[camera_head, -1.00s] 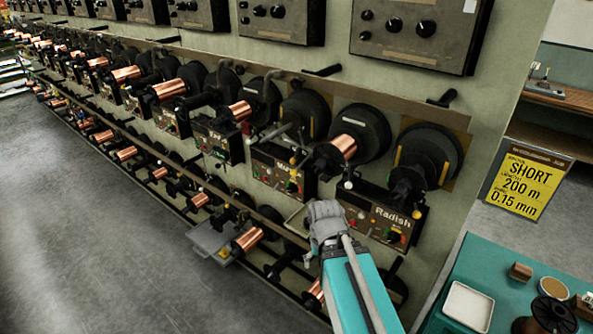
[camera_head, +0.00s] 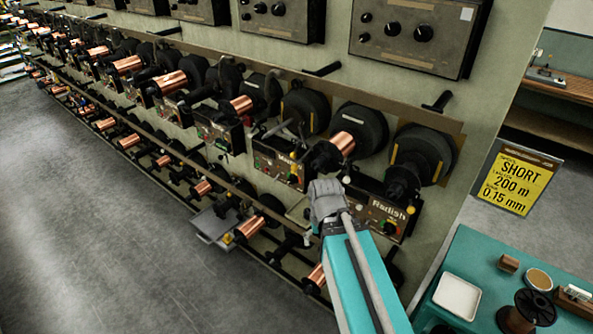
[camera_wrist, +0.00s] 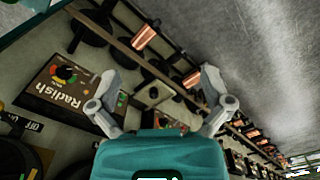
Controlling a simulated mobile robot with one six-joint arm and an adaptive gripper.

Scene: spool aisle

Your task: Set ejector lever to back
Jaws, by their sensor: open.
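My gripper (camera_head: 326,197) is at the lower middle of the head view, in front of the machine wall, left of the black "Radish" control box (camera_head: 376,214). In the wrist view my gripper (camera_wrist: 162,84) has its fingers spread wide with nothing between them. The Radish box (camera_wrist: 66,92) is left of the fingers there, apart from them. A small white ball knob (camera_head: 347,180) shows beside my gripper, and a yellow knob (camera_head: 411,210) is at the box's right. No label shows which is the ejector lever.
Black spool heads and copper spools (camera_head: 341,145) line the wall, with a lower row beneath. A grey tray (camera_head: 213,225) juts out at the lower left. A teal table (camera_head: 470,255) with a white tray (camera_head: 457,296) stands right. Grey floor at left is clear.

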